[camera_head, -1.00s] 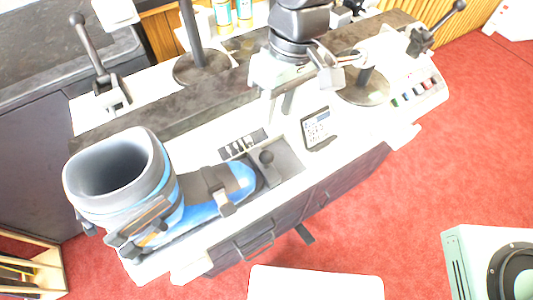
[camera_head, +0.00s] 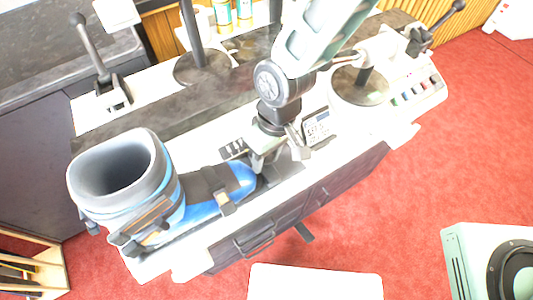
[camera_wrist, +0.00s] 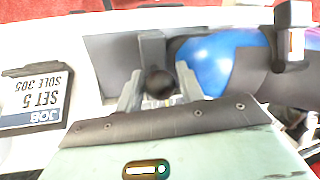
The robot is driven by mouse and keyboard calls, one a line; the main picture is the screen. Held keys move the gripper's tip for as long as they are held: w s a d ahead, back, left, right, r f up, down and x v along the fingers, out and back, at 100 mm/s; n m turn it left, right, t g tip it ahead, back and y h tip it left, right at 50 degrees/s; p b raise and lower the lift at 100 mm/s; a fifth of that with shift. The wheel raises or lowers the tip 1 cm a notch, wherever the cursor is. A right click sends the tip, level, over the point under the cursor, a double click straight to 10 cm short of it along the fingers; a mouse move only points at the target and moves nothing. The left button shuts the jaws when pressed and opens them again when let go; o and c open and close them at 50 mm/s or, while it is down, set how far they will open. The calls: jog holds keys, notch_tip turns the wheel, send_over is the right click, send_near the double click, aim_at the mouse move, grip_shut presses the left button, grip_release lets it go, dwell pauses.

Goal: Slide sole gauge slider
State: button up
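The sole gauge slider is a dark round knob (camera_wrist: 159,82) on a grey upright block (camera_wrist: 152,50), beside the toe of a blue ski boot (camera_head: 215,200). In the wrist view the boot's blue toe (camera_wrist: 215,58) is just right of the knob. My gripper (camera_head: 262,162) is low over the slider and hides the knob in the head view. In the wrist view my gripper's two fingers (camera_wrist: 160,88) stand apart, one on each side of the knob, with only narrow gaps. Firm contact cannot be made out.
A job card reading set 5, sole 305 (camera_wrist: 32,98) stands close to the slider, also seen in the head view (camera_head: 319,127). A lever (camera_head: 90,45) and posts rise behind the boot. A white control panel (camera_head: 420,88) is at the right.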

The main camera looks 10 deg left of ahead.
grip_shut()
jog(key=w+d, duration=0.4)
jog(key=d, duration=0.1)
jog(key=shift+p, duration=0.3)
grip_release()
jog(key=shift+w+d, duration=0.1)
jog(key=shift+d, duration=0.05)
jog(key=shift+r, duration=0.15)
notch_tip(320, 180, up, 17)
jog(key=w+d, duration=0.2)
jog(key=shift+w+b, duration=0.15)
jog(key=shift+b, duration=0.25)
